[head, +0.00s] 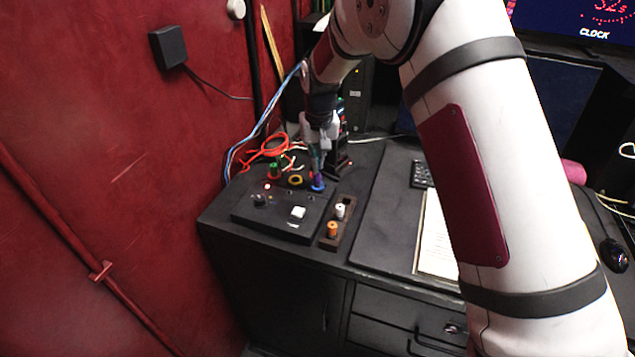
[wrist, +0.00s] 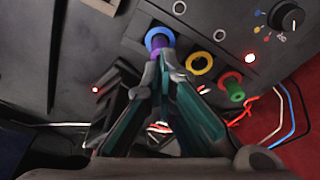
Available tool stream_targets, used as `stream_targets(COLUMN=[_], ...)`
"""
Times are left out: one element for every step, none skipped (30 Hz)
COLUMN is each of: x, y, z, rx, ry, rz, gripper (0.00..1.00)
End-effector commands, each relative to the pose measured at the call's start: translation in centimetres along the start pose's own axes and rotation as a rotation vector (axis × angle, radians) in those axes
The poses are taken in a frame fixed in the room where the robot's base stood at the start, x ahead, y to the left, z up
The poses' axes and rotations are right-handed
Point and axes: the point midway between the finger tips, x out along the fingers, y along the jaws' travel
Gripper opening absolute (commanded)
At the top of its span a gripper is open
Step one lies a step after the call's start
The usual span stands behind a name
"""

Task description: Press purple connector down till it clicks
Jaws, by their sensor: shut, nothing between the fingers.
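The purple connector (wrist: 159,42) stands in a blue ring (wrist: 150,35) on the black control box, seen in the wrist view. In the head view the blue ring (head: 317,187) shows at the box's back right corner, below my gripper. My gripper (wrist: 165,58) is shut, with its fingertips at the purple connector; I cannot tell whether they touch it. In the head view my gripper (head: 317,170) points down over this spot and hides most of the connector. How deep the connector sits cannot be told.
A yellow ring (wrist: 200,63) and a green connector (wrist: 232,88) in a red ring sit beside it. The box (head: 270,215) also carries a knob, a lit red light and a white button (head: 298,212). A tray (head: 349,222) holds white and orange connectors. Loose cables lie behind.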

Motion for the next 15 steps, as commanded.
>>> stream_targets(x=[0.00,0.00,0.00,0.00,0.00,0.01,0.03,0.06,0.11,0.16,0.21,0.28,0.33,0.38,0.44], y=[0.00,0.00,0.00,0.00,0.00,0.00,0.00,0.00,0.00,0.00,0.00,0.00,0.00,0.00,0.00], z=[0.00,0.00,0.00,0.00,0.00,0.00,0.01,0.01,0.02,0.02,0.03,0.04,0.04,0.05,0.05], rx=[0.000,0.000,0.000,0.000,0.000,0.000,0.000,0.000,0.000,0.000,0.000,0.000,0.000,0.000,0.000], ry=[0.000,0.000,0.000,0.000,0.000,0.000,0.000,0.000,0.000,0.000,0.000,0.000,0.000,0.000,0.000], rz=[0.000,0.000,0.000,0.000,0.000,0.000,0.000,0.000,0.000,0.000,0.000,0.000,0.000,0.000,0.000], gripper=[0.00,0.00,0.00,0.00,0.00,0.00,0.00,0.00,0.00,0.00,0.00,0.00,0.00,0.00,0.00])
